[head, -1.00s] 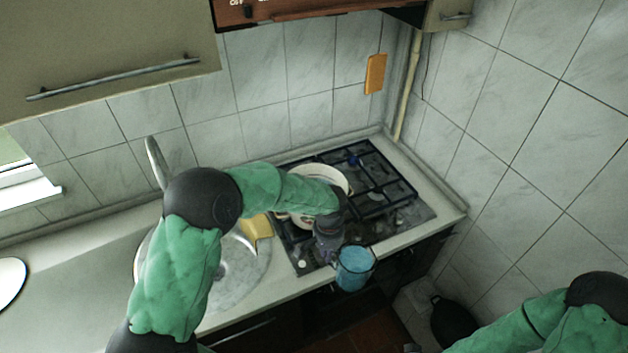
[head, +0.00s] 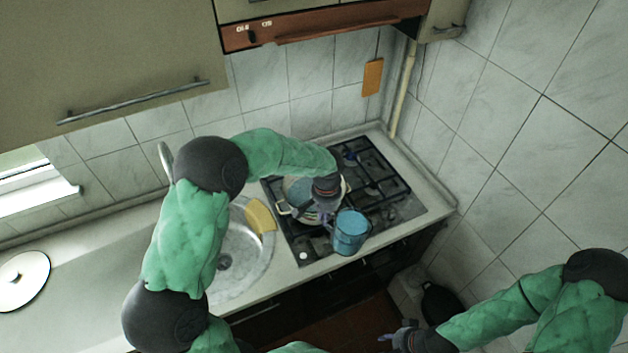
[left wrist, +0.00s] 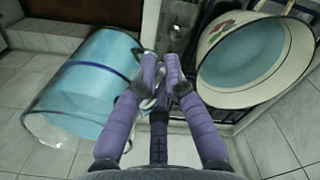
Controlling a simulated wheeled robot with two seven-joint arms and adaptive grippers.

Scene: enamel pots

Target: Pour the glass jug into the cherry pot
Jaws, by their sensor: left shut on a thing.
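My left gripper (left wrist: 160,82) is shut on the handle of the glass jug (head: 350,234), which holds blue liquid. In the head view the jug is near upright, in front of the pot at the hob's front edge. The jug also shows on the left in the left wrist view (left wrist: 85,88). The cherry pot (left wrist: 292,98), cream enamel with a red motif, is on the right there, with a bluish surface inside. In the head view my left arm partly hides this pot (head: 289,200) on the hob. My right gripper (head: 388,337) is low and away; its jaw state is unclear.
The black-grated gas hob (head: 398,208) fills the corner counter. Left of it is a round steel sink (head: 235,280) with a yellow cloth (head: 261,217). A white round lid (head: 24,280) lies far left. Tiled walls close off the back and right.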

